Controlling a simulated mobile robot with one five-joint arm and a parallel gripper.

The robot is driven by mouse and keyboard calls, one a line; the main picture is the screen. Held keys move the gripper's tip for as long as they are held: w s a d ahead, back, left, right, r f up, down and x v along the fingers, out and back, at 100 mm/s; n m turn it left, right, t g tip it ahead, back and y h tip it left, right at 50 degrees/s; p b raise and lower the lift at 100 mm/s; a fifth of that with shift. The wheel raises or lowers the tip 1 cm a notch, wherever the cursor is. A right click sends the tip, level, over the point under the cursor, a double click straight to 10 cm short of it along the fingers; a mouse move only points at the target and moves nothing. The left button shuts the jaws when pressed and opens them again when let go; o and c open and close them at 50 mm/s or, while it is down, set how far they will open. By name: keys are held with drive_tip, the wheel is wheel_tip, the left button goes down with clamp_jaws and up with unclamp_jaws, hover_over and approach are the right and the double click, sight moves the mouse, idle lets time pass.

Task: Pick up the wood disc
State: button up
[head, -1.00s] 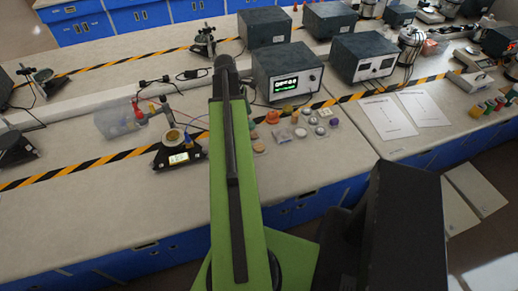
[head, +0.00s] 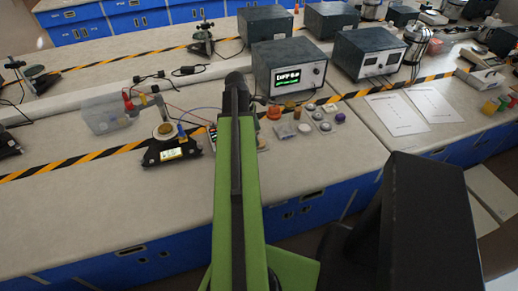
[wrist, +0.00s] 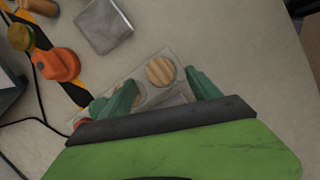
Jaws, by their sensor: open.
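The wood disc (wrist: 160,70) is a round, striped, light-brown piece in the wrist view. It lies in a shallow clear tray (wrist: 148,72) on the bench. My gripper (wrist: 161,88) is open, with one green finger to the lower left of the disc and the other to its right. The disc shows between and just beyond the fingertips, and nothing is held. In the head view my green arm hides the gripper and part of the tray area.
An orange object (wrist: 60,65) and a grey square block (wrist: 103,25) lie near the tray. Several small pieces, including a purple one (head: 340,117), sit right of my arm. A power supply (head: 289,65) stands behind.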

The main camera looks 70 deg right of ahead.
drive_tip(key=b+x, duration=0.3)
drive_tip(key=x, duration=0.1)
drive_tip(key=shift+f, duration=0.15)
drive_tip(key=c, duration=1.4)
